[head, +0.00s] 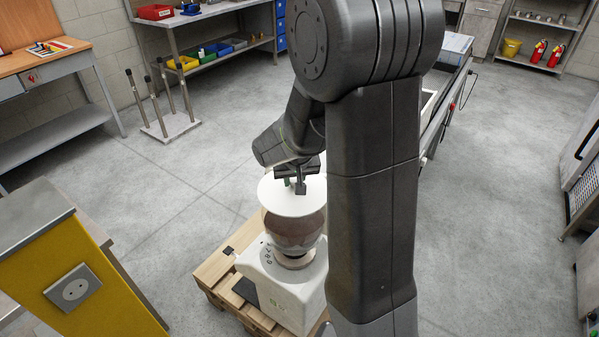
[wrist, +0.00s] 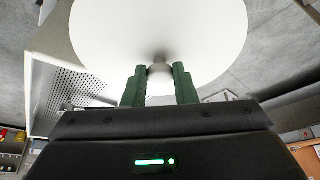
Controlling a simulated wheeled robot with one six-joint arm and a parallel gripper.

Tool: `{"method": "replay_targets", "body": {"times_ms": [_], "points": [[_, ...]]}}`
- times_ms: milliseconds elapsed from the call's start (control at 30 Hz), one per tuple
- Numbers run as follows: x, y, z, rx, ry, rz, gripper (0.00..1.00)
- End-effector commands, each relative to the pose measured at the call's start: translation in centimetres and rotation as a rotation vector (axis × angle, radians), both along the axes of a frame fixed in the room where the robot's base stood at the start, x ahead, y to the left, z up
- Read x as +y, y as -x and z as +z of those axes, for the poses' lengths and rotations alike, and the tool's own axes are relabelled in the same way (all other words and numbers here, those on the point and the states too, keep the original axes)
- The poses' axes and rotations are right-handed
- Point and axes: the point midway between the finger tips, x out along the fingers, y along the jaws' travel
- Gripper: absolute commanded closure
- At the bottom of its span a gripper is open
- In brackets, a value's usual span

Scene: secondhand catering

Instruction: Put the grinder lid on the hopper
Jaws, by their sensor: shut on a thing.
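The grinder lid (head: 285,201) is a white disc in the head view. In the wrist view the lid (wrist: 165,35) fills the upper middle, with its small knob between two green fingers. My gripper (head: 294,187) is shut on the knob; it also shows in the wrist view (wrist: 160,85). The hopper (head: 294,232) is a brownish, see-through bowl on the white grinder body (head: 290,288). The lid overlaps the hopper's top in the head view and hides its rim. I cannot tell whether the lid touches the hopper.
The grinder stands on a wooden pallet (head: 214,268). A yellow-sided counter (head: 75,265) with a socket is at the lower left. A small stand with upright legs (head: 172,127) is behind on the floor. Open grey floor (head: 190,195) lies between them.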

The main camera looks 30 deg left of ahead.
Motion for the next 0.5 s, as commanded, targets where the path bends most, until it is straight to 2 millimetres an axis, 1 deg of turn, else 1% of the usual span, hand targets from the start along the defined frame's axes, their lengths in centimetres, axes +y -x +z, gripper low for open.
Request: {"method": "replay_targets", "body": {"times_ms": [267, 500], "points": [[0.0, 0.0, -2.0, 0.0, 0.0, 0.001, 1.0], [0.0, 0.0, -4.9, 0.001, 0.0, -0.001, 1.0]]}}
